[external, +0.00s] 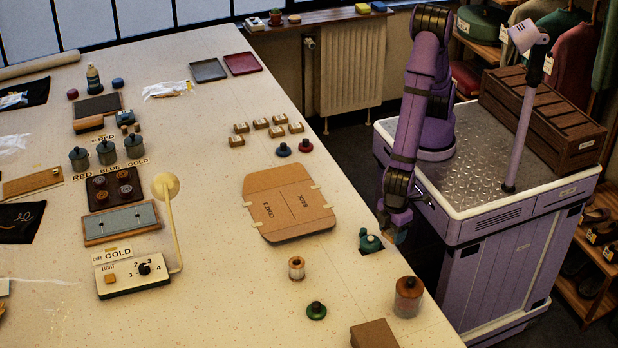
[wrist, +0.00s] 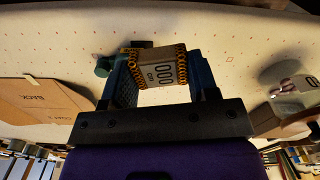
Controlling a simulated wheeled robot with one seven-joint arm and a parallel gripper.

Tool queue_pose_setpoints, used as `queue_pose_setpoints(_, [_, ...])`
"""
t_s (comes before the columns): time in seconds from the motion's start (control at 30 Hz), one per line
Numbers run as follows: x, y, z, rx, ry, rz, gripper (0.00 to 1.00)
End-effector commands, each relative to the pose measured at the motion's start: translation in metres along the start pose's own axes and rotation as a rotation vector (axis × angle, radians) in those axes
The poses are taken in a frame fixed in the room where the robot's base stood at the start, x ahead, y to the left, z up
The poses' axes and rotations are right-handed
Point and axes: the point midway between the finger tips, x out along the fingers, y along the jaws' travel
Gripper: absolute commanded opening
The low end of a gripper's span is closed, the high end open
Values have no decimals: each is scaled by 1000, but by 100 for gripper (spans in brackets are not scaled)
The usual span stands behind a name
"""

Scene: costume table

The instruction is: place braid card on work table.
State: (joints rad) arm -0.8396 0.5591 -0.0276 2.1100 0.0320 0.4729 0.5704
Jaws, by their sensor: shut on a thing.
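The braid card (wrist: 160,70), a pale card with dark marks and gold-brown braid along its edges, is held in my gripper (wrist: 162,78). The two blue-grey fingers sit on either side of it in the wrist view. In the external view my gripper (external: 399,232) hangs low at the right edge of the work table (external: 215,215), just right of a green knobbed object (external: 370,243). The card cannot be made out there. The pale dotted tabletop also shows behind the card in the wrist view (wrist: 230,45); I cannot tell whether the card touches it.
A brown pattern board (external: 290,205) lies left of my gripper. A lidded jar (external: 408,297), a thread spool (external: 296,268), a green knob (external: 316,311) and a brown box (external: 374,334) stand towards the front. Bare tabletop lies between the board and the switch box (external: 133,277).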

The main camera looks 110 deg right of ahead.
Motion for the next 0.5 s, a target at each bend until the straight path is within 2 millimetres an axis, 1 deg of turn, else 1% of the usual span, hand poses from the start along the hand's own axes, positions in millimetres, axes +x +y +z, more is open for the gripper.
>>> queue_pose_setpoints(0.17, [-15,-1,-1,0,3,-2,32])
queue_pose_setpoints(0.4, [-56,0,0,0,3,-2,32])
queue_pose_setpoints(0.5, [-52,20,-11,57,-1,1,32])
